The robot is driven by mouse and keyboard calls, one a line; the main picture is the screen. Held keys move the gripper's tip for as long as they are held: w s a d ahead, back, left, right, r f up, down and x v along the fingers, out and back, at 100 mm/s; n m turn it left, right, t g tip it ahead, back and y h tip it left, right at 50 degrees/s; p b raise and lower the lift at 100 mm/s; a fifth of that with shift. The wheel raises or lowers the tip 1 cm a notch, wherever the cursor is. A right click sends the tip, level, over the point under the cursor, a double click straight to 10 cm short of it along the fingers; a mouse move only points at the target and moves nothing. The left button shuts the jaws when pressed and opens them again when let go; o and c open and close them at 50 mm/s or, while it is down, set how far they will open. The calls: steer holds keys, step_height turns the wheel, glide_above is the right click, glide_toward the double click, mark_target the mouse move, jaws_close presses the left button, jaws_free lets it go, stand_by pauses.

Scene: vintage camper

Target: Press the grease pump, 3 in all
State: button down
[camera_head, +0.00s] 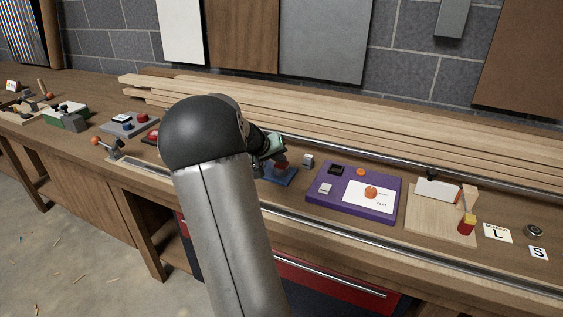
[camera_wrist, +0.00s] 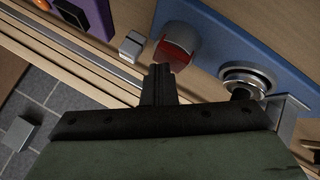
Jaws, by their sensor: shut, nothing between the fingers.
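A blue plate (camera_wrist: 225,37) lies on the bench and also shows in the head view (camera_head: 280,180), partly behind my arm. It carries a red part in a grey housing (camera_wrist: 177,42) and a round metal fitting with a dark centre (camera_wrist: 246,80). I cannot tell for certain which of these is the grease pump. My gripper (camera_wrist: 160,72) is shut and empty. In the wrist view its fingertips show just below the red part; contact cannot be told. In the head view my gripper (camera_head: 279,158) is over the blue plate.
A small grey block (camera_head: 308,160) stands beside the plate. A purple panel (camera_head: 330,206) lies to its right, then a wooden board (camera_head: 425,222) with a red-yellow piece. A metal rail (camera_head: 400,258) runs along the front edge. Stacked planks (camera_head: 330,120) lie behind.

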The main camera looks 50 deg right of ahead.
mark_target(279, 165)
steer(key=shift+r+p, duration=0.4)
steer(key=shift+r, duration=0.6)
steer(key=shift+r, duration=0.1)
steer(key=shift+r+p, duration=1.35)
steer(key=shift+r, duration=1.1)
